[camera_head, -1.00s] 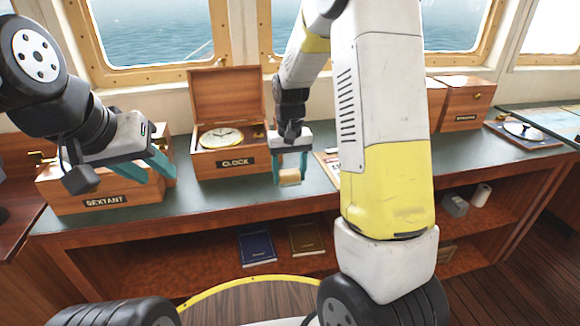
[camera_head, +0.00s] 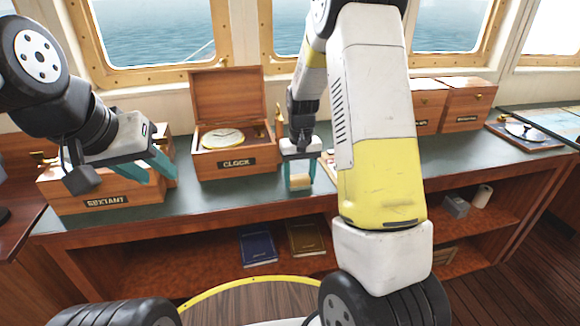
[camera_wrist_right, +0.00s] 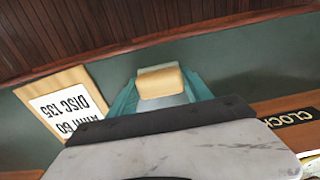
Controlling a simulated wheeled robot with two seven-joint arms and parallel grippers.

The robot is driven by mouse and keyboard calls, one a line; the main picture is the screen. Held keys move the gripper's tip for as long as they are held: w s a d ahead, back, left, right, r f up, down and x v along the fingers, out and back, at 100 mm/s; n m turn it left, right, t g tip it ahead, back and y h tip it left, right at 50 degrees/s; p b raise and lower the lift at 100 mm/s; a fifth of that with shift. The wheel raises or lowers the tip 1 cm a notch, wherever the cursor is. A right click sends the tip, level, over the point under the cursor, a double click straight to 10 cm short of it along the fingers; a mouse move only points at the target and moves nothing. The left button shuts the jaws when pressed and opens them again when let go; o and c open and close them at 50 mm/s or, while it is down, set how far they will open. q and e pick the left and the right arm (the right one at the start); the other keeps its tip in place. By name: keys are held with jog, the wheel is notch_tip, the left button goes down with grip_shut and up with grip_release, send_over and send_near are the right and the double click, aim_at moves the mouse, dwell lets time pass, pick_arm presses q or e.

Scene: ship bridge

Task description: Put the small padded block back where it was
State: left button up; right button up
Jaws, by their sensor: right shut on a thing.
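The small padded block (camera_head: 300,182) is tan and sits between the teal fingers of my right gripper (camera_head: 300,178), which is shut on it. In the right wrist view the block (camera_wrist_right: 160,82) shows between the fingertips, over the green counter top. Whether it touches the counter is hard to tell. My left gripper (camera_head: 152,168) is open and empty, in front of the sextant box (camera_head: 100,195). The open clock box (camera_head: 235,160), with a round clock (camera_head: 222,138) inside, stands to the left of my right gripper.
A framed card with printed text (camera_wrist_right: 68,105) lies on the counter beside my right gripper. More wooden boxes (camera_head: 468,105) stand at the back right. Books (camera_head: 258,248) lie on the shelf below. Green counter (camera_head: 230,195) is clear in front of the clock box.

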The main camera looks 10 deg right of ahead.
aim_at(300, 177)
jog(key=o, duration=1.3)
notch_tip(300, 177, up, 12)
jog(key=shift+s+a+r+t+y, duration=0.35)
jog(key=shift+s+r+t, duration=1.15)
jog(key=shift+s, duration=2.55)
jog(key=shift+s+a+r+t+y, duration=0.45)
jog(key=shift+s+r, duration=1.9)
jog(key=shift+s, duration=1.7)
jog(key=shift+s+a+r+t+y, duration=0.25)
jog(key=shift+s+r+t, duration=1.3)
jog(key=shift+s, duration=2.5)
jog(key=shift+r+g, duration=0.4)
